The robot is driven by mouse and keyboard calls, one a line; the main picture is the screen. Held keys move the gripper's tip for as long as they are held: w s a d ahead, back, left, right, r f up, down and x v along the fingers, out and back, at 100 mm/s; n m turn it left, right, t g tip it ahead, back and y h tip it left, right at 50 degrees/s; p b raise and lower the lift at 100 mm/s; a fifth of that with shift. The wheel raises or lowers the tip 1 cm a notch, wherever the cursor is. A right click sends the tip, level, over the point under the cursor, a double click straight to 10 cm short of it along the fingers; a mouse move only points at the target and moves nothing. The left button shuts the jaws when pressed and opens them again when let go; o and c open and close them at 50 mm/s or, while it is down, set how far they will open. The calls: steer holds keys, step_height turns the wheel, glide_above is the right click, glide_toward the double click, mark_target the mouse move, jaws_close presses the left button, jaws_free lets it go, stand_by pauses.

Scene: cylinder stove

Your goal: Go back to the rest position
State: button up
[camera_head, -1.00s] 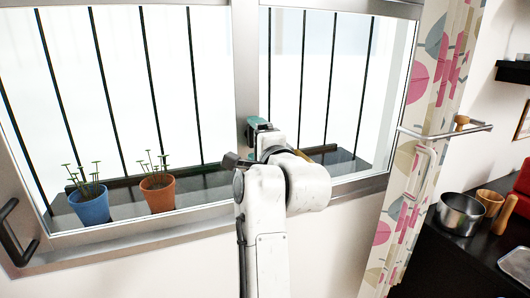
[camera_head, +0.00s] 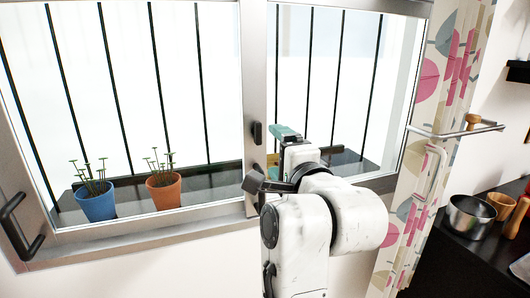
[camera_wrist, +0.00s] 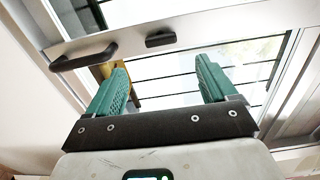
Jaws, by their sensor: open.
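My gripper (camera_wrist: 160,85) is open in the wrist view, its two green fingers wide apart with nothing between them. It faces the window (camera_wrist: 200,75), whose bars and frame show beyond the fingers. In the head view my white arm rises in front of the window's middle post. The gripper (camera_head: 286,134) is partly hidden there behind the wrist; only some green shows.
A blue pot (camera_head: 96,202) and an orange pot (camera_head: 163,190) with plants stand at the window on the left. A black handle (camera_head: 20,228) sits at lower left. At right are a curtain (camera_head: 425,150), a rail (camera_head: 455,131) and a dark counter with a metal pot (camera_head: 469,217).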

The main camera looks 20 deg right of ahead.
steer(key=s+d+f+n+g, duration=0.3)
steer(key=s+f+n, duration=0.15)
steer(key=f, duration=0.55)
steer(key=s+d+f+n+g+h, duration=0.1)
steer(key=s+d+f+n+g, duration=0.3)
steer(key=f, duration=0.6)
steer(key=s+d+f+n+g, duration=0.1)
steer(key=s+f+n+g, duration=0.15)
steer(key=s+f, duration=0.6)
steer(key=s+f+n+g, duration=0.6)
steer(key=s+f, duration=1.1)
steer(key=s, duration=0.4)
steer(key=shift+s+a+f+n+g+y, duration=0.2)
steer(key=shift+s+f+n+g+y, duration=0.2)
steer(key=shift+g, duration=0.35)
steer(key=shift+c, duration=0.3)
